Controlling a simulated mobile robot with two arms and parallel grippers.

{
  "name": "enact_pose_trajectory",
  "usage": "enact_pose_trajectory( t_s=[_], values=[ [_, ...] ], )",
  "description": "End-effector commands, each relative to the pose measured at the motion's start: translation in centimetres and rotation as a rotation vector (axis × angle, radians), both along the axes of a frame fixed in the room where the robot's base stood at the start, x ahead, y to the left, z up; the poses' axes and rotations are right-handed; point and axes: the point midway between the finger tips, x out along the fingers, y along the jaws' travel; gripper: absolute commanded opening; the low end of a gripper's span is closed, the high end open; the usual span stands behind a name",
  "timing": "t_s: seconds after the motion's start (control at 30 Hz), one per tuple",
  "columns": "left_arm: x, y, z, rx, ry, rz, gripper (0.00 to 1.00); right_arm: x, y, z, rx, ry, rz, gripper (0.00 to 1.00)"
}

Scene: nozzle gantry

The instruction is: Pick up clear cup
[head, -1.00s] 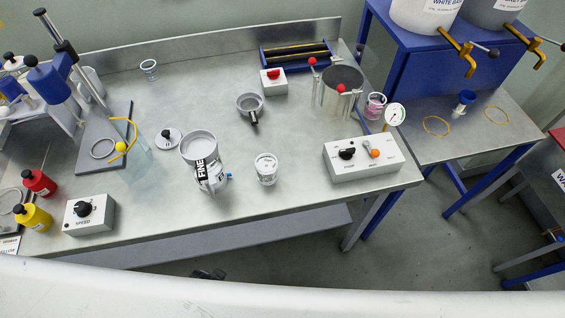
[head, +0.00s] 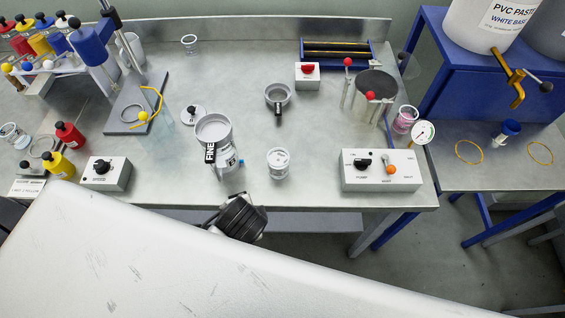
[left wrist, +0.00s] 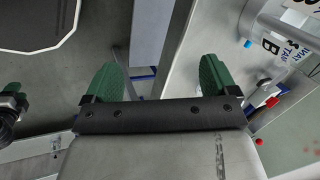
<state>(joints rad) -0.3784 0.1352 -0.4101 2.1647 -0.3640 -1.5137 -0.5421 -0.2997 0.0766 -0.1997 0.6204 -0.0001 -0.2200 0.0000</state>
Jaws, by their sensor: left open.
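Several small clear cups show in the head view. One clear cup (head: 190,44) stands upright and looks empty near the back edge of the bench. Another cup (head: 278,162), with white contents or a label, stands near the front beside the FINE container (head: 214,140). A third clear cup (head: 12,134) is at the far left edge, and one with pink contents (head: 404,119) is at the right. My left gripper (left wrist: 158,76) is open and empty in the left wrist view. Its green fingertips are over the bench's front edge and the floor, apart from any cup. My right gripper is not visible.
A control box (head: 382,170) and a speed box (head: 105,173) stand along the bench front. A dark pan (head: 278,95), a red-button box (head: 307,75) and a metal cylinder (head: 374,90) stand behind. The blue stand (head: 435,70) is at the right. Bare bench lies around the back cup.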

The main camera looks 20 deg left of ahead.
Motion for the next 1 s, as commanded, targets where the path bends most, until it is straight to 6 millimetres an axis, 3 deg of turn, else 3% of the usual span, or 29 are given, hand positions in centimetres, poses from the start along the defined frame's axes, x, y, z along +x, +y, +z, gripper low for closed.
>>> enact_pose_trajectory(
  t_s=[0.17, 0.4, 0.5, 0.7, 1.0],
  values=[
    [2.3, -2.1, -0.3, 0.270, 0.005, -0.337, 0.87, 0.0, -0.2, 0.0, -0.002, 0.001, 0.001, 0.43],
    [6.0, -5.9, 0.7, 0.892, 0.050, -0.914, 0.87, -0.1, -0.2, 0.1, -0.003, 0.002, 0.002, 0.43],
    [6.9, -7.2, 1.4, 1.122, 0.081, -1.065, 0.87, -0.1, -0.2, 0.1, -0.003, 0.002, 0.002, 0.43],
    [7.9, -8.2, 2.1, 1.340, 0.122, -1.183, 0.87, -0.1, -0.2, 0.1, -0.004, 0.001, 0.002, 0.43],
    [11.3, -6.2, 0.5, 1.351, 0.126, -1.189, 0.87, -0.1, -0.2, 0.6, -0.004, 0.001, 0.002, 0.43]
  ],
)
